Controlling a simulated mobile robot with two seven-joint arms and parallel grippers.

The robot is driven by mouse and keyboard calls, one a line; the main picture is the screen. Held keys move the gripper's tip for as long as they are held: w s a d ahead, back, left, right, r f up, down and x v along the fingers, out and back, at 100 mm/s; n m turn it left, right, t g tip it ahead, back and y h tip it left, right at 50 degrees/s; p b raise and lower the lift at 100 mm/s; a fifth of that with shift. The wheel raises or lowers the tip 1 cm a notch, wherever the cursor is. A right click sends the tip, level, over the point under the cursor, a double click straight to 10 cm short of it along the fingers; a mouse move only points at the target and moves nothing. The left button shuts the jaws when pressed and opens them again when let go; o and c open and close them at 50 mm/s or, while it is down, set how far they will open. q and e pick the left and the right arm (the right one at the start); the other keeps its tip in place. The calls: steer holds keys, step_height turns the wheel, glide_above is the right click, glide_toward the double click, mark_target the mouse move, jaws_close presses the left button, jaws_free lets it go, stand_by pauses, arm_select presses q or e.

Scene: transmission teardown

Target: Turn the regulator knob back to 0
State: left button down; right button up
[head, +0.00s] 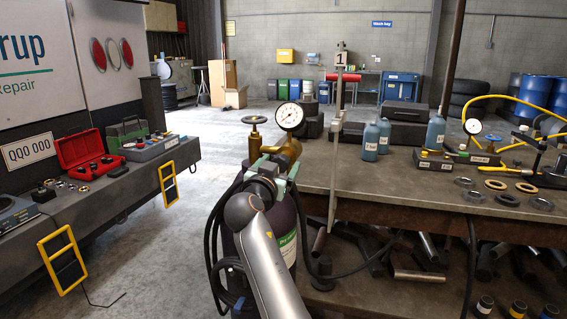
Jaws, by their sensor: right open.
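A dark gas cylinder (284,212) with a green-and-white label stands at the left end of the workbench. On its top are a brass valve with a round handwheel (255,121), a brass regulator body (290,150) and a white-faced pressure gauge (290,117). My right arm rises from the bottom centre, and my right gripper (272,168) is at the front of the regulator, open. The regulator knob is not clearly visible; the gripper covers that area. I cannot tell whether the fingers touch it. The gauge needle is too small to read. My left gripper is out of view.
Black hoses (214,240) hang beside the cylinder. The workbench (360,178) at right holds blue bottles (371,140), metal rings and a second gauge (473,126). A vertical stand (336,130) is close right of the regulator. At left is a truck ledge with a red case (82,152).

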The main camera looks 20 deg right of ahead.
steer(key=shift+w, duration=0.1)
steer(key=shift+c, duration=0.2)
jaws_close()
stand_by(0.5)
